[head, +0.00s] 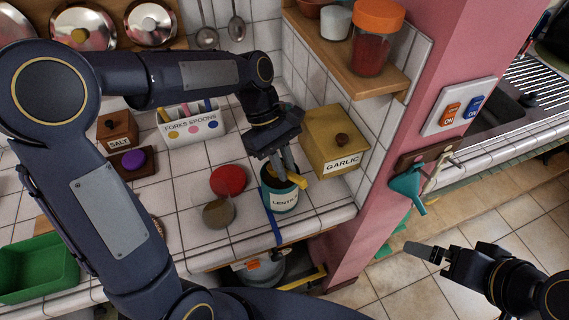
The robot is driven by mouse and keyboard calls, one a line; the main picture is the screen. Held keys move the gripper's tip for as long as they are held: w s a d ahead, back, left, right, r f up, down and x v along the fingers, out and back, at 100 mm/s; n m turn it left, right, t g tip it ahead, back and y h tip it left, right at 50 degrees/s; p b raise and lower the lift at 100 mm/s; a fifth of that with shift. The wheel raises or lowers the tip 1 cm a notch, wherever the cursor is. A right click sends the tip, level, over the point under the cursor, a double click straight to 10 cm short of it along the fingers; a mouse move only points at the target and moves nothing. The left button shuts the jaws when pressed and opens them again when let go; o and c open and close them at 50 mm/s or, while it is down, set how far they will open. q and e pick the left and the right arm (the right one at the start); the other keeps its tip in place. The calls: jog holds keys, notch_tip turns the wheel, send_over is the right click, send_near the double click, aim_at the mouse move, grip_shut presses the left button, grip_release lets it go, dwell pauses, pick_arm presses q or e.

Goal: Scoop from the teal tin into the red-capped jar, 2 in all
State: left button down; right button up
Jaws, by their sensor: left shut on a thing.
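The teal tin (281,203), with a label partly reading "LENTI", stands open near the counter's front right corner. My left gripper (284,170) is shut on the yellow handle of a scoop (298,181) at the tin's mouth. The scoop's bowl is hidden, so I cannot tell what it holds. A clear jar (219,213) with brown contents stands left of the tin. A round red cap (229,179) shows just behind the jar. My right gripper (428,252) is at the lower right, away from the counter; its finger gap is unclear.
A yellow garlic box (336,142) stands behind the tin, near the wall. A forks and spoons holder (191,125) and a salt box (117,130) stand farther back. A blue strip (271,222) runs beside the tin over the edge. A green tray (40,270) is at left.

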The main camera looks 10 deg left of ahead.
pick_arm(q)
jog(key=shift+r+p, duration=2.65)
jog(key=shift+r, duration=0.5)
jog(key=shift+f, duration=0.1)
